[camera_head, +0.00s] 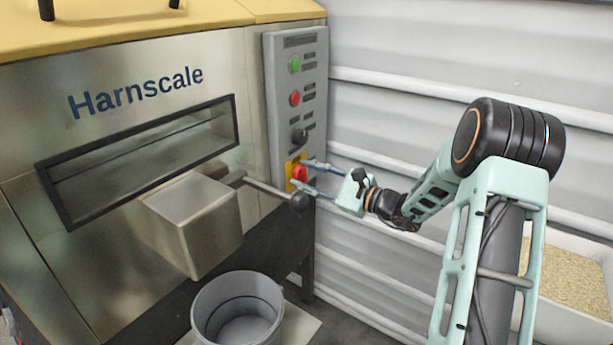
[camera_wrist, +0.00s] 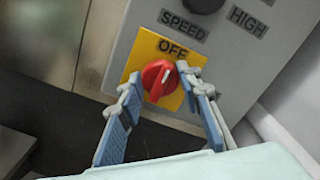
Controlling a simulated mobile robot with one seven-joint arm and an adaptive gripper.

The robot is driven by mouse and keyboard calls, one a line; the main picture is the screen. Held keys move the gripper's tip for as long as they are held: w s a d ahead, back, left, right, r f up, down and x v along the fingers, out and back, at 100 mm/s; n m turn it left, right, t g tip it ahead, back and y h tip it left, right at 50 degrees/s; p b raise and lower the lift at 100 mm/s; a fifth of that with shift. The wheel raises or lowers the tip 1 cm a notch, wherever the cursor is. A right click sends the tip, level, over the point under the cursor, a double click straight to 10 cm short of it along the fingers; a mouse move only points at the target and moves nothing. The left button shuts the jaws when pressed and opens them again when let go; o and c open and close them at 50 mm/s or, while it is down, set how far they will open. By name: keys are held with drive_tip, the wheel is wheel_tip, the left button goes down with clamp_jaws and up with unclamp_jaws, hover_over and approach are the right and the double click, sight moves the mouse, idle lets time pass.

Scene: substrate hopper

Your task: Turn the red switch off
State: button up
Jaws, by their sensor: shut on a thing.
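The red switch (camera_wrist: 158,80) is a round knob on a yellow plate (camera_wrist: 143,51) marked OFF above the knob. A pale pointer line on the knob runs roughly along the direction of the OFF mark. In the head view the red switch (camera_head: 300,173) sits low on the grey control panel (camera_head: 311,125). My gripper (camera_wrist: 160,84) has one blue-padded finger on each side of the knob and is shut on it. My gripper (camera_head: 303,175) reaches the panel from the right in the head view. Exact finger contact is partly hidden.
Above the switch are a black speed knob (camera_head: 299,137), a red button (camera_head: 295,98) and a green button (camera_head: 295,64). A rod with a black ball end (camera_head: 299,202) sticks out just below my gripper. A grey bucket (camera_head: 205,312) stands under the metal chute (camera_head: 211,222).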

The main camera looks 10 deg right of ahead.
drive_tip(key=o, duration=1.2)
drive_tip(key=shift+c, duration=0.2)
drive_tip(key=v, duration=1.2)
